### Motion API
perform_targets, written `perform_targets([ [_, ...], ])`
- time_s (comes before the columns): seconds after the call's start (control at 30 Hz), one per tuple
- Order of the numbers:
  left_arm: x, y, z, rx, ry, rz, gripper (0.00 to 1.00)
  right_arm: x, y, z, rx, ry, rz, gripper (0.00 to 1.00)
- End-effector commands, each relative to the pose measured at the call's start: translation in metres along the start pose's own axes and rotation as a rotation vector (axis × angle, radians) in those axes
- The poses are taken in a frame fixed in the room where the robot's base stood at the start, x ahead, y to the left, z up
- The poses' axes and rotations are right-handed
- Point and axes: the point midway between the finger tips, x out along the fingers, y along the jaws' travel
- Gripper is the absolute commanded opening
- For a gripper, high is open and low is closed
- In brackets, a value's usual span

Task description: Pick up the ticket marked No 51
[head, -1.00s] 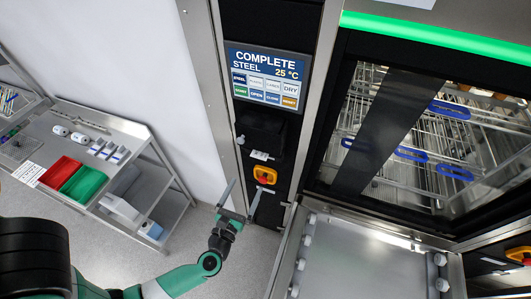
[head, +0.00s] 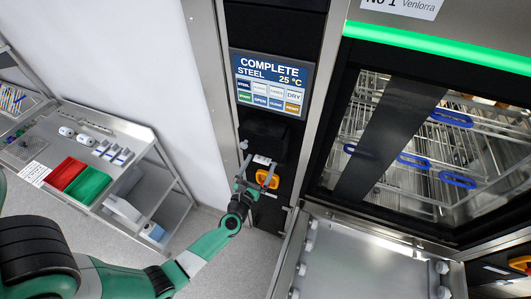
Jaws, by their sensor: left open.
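A small white ticket (head: 262,160) sticks out below the black printer housing (head: 265,132) on the washer's front column. Its print is too small to read, so I cannot tell whether it says No 51. My left gripper (head: 258,155) is open, with one finger to the left of the ticket and the other to its right. I cannot tell whether the fingers touch it. My right gripper is not in view.
An orange-framed switch (head: 268,178) sits right below the ticket, partly behind my gripper. A screen (head: 268,82) reading COMPLETE is above. The washer's open door (head: 365,265) is at the lower right. A steel bench (head: 140,140) with red and green bins stands left.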

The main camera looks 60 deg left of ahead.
Motion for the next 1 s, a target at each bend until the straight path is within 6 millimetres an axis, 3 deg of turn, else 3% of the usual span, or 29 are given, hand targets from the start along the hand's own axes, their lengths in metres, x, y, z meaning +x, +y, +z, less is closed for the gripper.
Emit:
perform_targets([
  [0.13,0.0,0.0,0.0,0.0,0.0,0.0,0.98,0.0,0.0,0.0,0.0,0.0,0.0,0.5],
  [0.57,-0.001,0.0,0.0,0.001,0.0,0.0,0.22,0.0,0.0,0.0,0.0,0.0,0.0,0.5],
  [0.9,-0.001,0.0,0.002,0.001,-0.001,0.0,0.21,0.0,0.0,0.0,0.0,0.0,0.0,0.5],
  [1.0,-0.01,-0.001,0.001,0.001,0.002,-0.001,0.21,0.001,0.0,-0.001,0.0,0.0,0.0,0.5],
])
